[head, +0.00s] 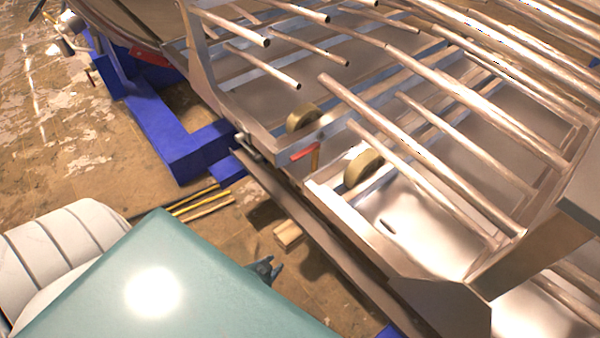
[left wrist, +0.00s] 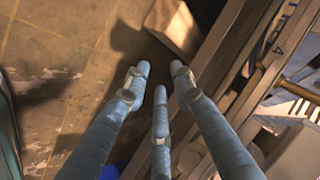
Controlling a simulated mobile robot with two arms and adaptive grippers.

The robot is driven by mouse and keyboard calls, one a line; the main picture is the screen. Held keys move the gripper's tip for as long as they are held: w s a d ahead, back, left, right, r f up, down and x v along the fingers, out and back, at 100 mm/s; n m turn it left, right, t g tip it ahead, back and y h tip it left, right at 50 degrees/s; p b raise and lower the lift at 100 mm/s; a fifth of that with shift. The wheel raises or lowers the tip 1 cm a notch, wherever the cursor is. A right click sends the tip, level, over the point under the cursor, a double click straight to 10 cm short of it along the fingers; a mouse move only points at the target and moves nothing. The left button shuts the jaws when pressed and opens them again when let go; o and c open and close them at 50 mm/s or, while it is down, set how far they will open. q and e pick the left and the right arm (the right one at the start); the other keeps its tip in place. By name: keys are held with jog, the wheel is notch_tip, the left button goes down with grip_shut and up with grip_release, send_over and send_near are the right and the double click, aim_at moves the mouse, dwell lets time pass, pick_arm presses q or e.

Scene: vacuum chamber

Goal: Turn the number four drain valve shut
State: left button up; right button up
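A short red handle (head: 304,152) sits at the near edge of the metal frame, beside a brass-coloured stem (head: 315,158). The rest of this gripper is hidden in the head view behind the large teal surface. My right gripper is in neither view.
A metal rack with long tubes (head: 430,130) and two brass wheels (head: 362,167) fills the right. Its long lower rail (head: 330,240) runs beside my left gripper. A wooden block (left wrist: 172,25) lies on the floor ahead of the fingers. Blue supports (head: 180,150) stand further left.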

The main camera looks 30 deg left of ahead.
pick_arm(q)
jog(key=w+a+r+m+t+b, duration=0.4)
jog(key=w+a+r+b, duration=0.15)
jog(key=w+r, duration=0.35)
jog(key=m+t+b, duration=0.6)
jog(key=b, duration=0.1)
send_near(299, 157)
jog(key=w, duration=0.3)
jog(key=w+a, duration=0.1)
jog(key=w, duration=0.3)
jog(key=w+p, duration=0.1)
jog(key=w, duration=0.3)
jog(key=shift+a+f, duration=0.2)
jog(key=shift+f, duration=0.15)
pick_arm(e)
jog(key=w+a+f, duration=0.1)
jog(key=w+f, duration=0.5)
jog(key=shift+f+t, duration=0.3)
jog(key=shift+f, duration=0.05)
pick_arm(q)
jog(key=shift+c, duration=0.3)
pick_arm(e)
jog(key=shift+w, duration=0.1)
pick_arm(q)
grip_shut()
